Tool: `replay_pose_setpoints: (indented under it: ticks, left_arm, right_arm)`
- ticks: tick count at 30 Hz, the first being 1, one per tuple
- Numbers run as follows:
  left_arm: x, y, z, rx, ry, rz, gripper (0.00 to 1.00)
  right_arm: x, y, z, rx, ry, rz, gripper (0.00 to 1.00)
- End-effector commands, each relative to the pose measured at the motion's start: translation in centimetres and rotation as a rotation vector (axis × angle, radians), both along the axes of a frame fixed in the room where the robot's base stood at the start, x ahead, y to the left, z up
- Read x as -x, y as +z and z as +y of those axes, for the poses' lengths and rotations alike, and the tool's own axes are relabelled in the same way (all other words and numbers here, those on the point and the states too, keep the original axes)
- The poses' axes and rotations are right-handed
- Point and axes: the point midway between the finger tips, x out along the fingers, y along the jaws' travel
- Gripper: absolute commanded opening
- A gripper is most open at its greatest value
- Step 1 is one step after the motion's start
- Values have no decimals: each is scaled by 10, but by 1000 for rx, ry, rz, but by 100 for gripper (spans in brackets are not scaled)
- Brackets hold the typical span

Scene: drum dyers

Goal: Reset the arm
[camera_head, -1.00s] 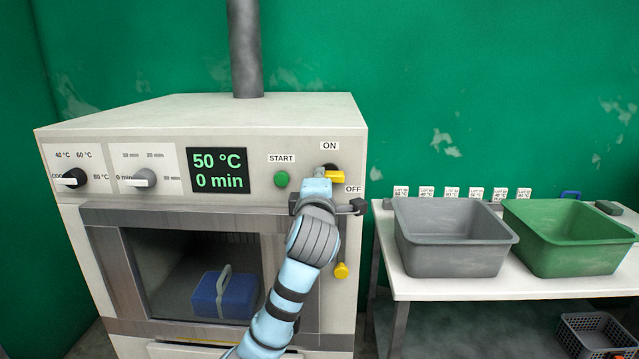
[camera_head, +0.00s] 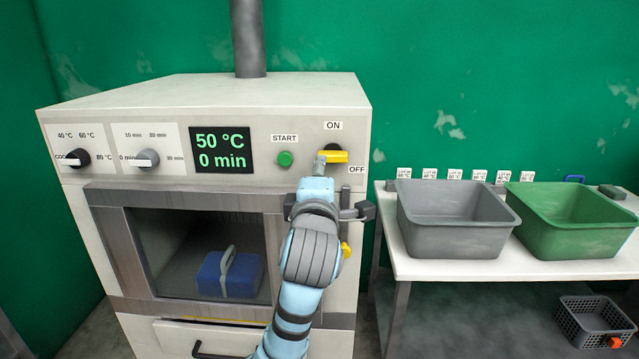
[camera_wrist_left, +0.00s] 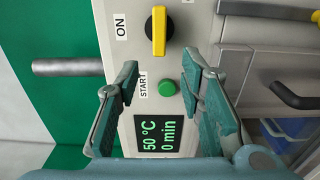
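The left gripper (camera_head: 319,172) is in front of the dryer's control panel, just below the yellow switch handle (camera_head: 333,157). In the left wrist view my left gripper (camera_wrist_left: 162,68) has its two fingers apart with nothing between them. The handle also shows there (camera_wrist_left: 158,31), beyond the fingertips. In the head view the handle lies about level, between the ON label above and the OFF label at lower right. The head view does not settle whether the gripper touches it. My right gripper is in neither view.
The white dryer (camera_head: 200,97) has a green START button (camera_head: 285,158) and a display (camera_head: 221,150) reading 50 °C, 0 min. A blue item (camera_head: 241,275) sits inside the drum window. Grey (camera_head: 455,243) and green (camera_head: 568,245) tubs stand on the table at right.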

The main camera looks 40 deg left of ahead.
Motion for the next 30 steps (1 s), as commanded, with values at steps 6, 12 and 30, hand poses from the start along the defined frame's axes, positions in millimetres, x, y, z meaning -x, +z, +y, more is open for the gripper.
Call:
replay_pose_setpoints:
  ticks: [6,12,30]
  left_arm:
    - [29,-1,-23,4,-1,1,35]
    - [32,0,-25,0,2,2,35]
    - [-41,14,-48,-640,-96,266,35]
  right_arm:
    - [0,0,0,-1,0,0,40]
    - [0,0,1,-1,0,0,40]
    - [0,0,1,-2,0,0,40]
